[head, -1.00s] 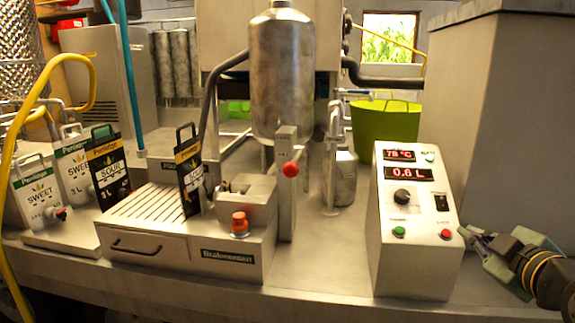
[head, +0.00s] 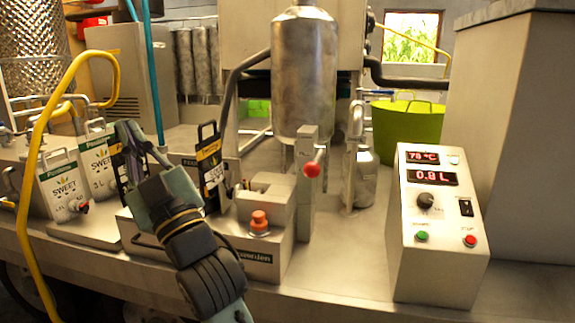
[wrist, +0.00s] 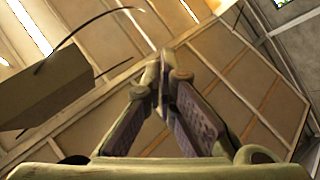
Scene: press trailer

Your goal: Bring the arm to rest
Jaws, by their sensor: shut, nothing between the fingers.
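My gripper (head: 128,130) is shut and empty. In the head view it is raised at the left, in front of the bag filler (head: 272,262) and the juice bags, with my arm reaching up to it from the bottom edge. In the wrist view its fingers (wrist: 162,68) meet at the tips with nothing between them, pointing towards the wooden ceiling. My gripper hides most of the black bag behind it and part of the filler's slatted top.
White SWEET bags (head: 66,183) stand at the left near a yellow hose (head: 40,150). A black SOUR bag (head: 210,166) stands at the filler. A steel tank (head: 304,75), a green tub (head: 405,130) and a control box (head: 438,255) are further right.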

